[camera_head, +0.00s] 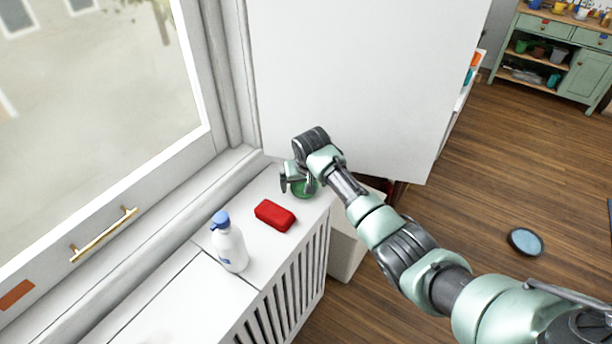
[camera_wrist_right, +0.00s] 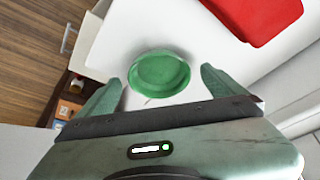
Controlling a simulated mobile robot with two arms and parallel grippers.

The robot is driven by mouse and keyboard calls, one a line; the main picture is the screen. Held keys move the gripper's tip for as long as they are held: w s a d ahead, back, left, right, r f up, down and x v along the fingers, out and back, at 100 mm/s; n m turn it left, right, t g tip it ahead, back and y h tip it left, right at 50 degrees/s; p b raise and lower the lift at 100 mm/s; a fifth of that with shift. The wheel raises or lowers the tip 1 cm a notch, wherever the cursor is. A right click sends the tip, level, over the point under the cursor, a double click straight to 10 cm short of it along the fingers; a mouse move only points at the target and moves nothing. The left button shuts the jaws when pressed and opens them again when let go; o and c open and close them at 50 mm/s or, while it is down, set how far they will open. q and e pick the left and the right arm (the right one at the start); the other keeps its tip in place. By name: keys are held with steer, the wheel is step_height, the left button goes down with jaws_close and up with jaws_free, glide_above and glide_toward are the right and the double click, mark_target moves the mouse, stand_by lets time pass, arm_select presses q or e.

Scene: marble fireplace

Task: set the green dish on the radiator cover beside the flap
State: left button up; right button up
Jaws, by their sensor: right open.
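The green dish (camera_head: 306,190) sits on the far end of the white radiator cover (camera_head: 250,190), partly hidden by my right gripper (camera_head: 296,183). In the right wrist view the round, shallow dish (camera_wrist_right: 160,74) looks empty and lies on the white surface. A seam crosses the cover top near the bottle; I cannot tell for sure which part is the flap. My left gripper is not in view.
A red block (camera_head: 275,215) lies close to the dish, and a white bottle with a blue cap (camera_head: 229,242) stands nearer. A tall white panel (camera_head: 350,80) rises behind my right gripper. The window (camera_head: 90,110) borders the cover. A dark round object (camera_head: 525,242) lies on the floor.

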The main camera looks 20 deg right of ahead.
steer(key=v, duration=1.1)
steer(key=shift+p, duration=0.3)
stand_by(1.4)
